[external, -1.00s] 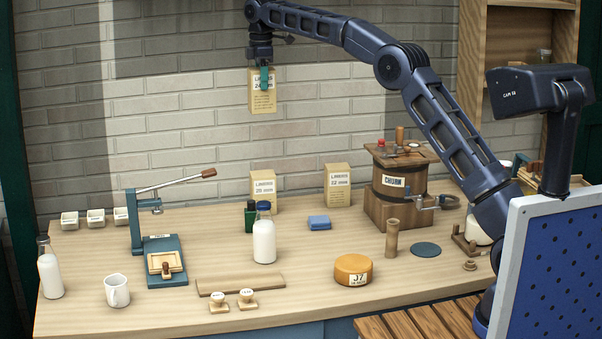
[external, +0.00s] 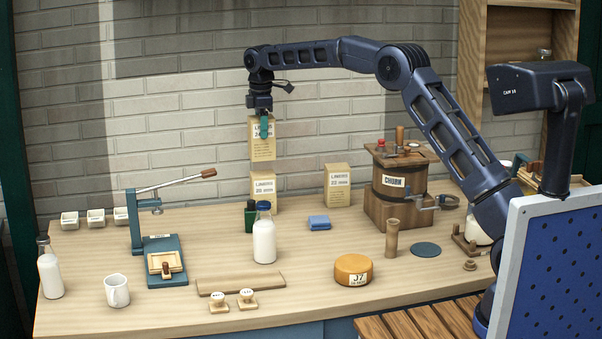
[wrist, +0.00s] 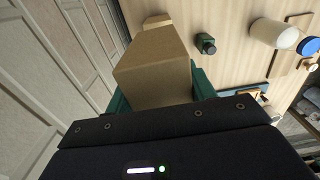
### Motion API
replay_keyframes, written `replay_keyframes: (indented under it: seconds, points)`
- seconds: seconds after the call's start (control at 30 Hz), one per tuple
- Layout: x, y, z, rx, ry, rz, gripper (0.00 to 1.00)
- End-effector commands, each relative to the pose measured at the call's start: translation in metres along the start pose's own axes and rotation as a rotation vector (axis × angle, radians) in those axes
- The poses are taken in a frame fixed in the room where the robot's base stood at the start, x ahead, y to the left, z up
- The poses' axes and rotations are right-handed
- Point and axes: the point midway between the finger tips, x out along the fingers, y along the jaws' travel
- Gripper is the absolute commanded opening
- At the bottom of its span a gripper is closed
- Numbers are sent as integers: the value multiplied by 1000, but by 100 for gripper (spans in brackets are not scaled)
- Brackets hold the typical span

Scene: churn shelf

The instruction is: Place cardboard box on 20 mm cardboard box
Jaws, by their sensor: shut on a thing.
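My gripper (external: 264,128) has teal fingers and is shut on a tan cardboard box (external: 262,147) labelled LINERS, upright. In the wrist view the held box (wrist: 153,65) fills the middle between the fingers. The 20 mm cardboard box (external: 263,194) stands on the table against the back wall; its label is small and hard to read. The held box hangs just above it in the external view, with a small gap showing. In the wrist view a piece of the lower box (wrist: 157,20) shows beyond the held one, the rest hidden.
Another cardboard box (external: 338,186), labelled 22 mm, stands to the right. A green bottle (external: 250,216) and a milk bottle (external: 264,240) stand in front of the lower box. A teal press (external: 165,262) stands left.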

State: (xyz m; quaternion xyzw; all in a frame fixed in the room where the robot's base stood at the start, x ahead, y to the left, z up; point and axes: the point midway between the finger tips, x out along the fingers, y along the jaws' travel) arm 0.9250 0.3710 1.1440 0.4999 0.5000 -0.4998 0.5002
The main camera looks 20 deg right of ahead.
Motion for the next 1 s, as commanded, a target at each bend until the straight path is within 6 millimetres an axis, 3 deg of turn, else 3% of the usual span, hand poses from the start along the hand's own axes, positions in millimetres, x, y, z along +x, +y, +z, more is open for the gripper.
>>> replay_keyframes:
  seconds: [0.17, 0.5, 0.87, 0.9, 1.0]
  points:
    - [9, 0, 0, 0, 0, 0, 26]
    - [47, 0, 0, 0, 0, 0, 26]
    - [50, 0, 0, 0, 0, 0, 26]
    - [51, 0, 0, 0, 0, 0, 56]
    - [51, 0, 0, 0, 0, 0, 76]
